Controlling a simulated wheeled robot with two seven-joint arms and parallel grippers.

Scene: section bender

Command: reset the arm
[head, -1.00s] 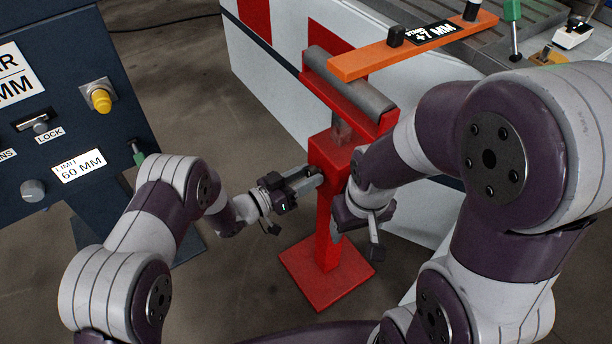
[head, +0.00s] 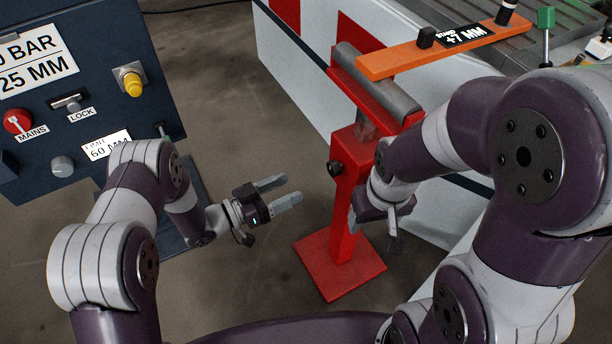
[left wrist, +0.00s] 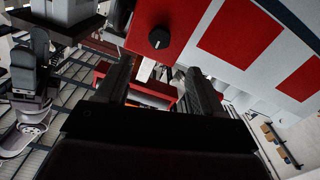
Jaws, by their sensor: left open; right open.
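My left gripper (head: 284,191) is open and empty in the head view, left of the red stand (head: 349,190) and apart from it. A black knob (head: 335,168) sits on the stand's left side; it also shows in the left wrist view (left wrist: 158,38), just beyond the open fingers. My right gripper (head: 372,232) hangs pointing down in front of the stand, partly hidden by its own wrist. Whether it touches the stand cannot be told. The stand carries a grey roller (head: 378,80) in a red cradle.
An orange bar (head: 440,50) labelled +7 MM lies above the roller. At left is a dark control panel (head: 40,125) with a yellow knob (head: 133,84), a red MAINS switch (head: 17,121) and a LOCK switch (head: 70,103). Bare floor (head: 240,110) lies between panel and stand.

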